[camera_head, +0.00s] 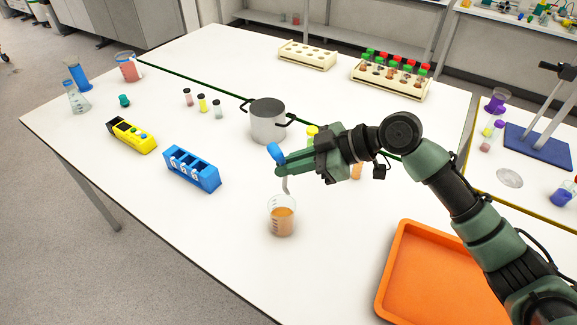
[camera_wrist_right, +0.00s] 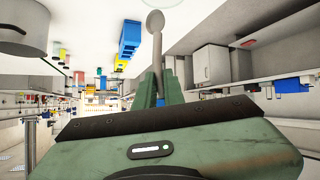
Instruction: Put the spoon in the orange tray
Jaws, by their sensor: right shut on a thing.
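My right gripper (camera_head: 283,170) reaches in from the right and is shut on the spoon. The spoon (camera_head: 286,185) is pale grey and hangs below the fingertips in the head view. In the right wrist view the spoon (camera_wrist_right: 156,50) stands out from between the fingers (camera_wrist_right: 158,88), its rounded bowl at the far end. The lower end of the spoon is just above or at the rim of a beaker; I cannot tell which. The orange tray (camera_head: 393,270) lies at the front right, partly behind my right arm, with its visible floor bare. My left gripper is not in view.
The beaker (camera_head: 282,218) holds orange liquid. A blue rack (camera_head: 193,168) and a metal pot (camera_head: 267,123) stand nearby. A blue piece (camera_head: 275,152) shows by the fingertips; its owner is unclear. Table room is clear between beaker and tray.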

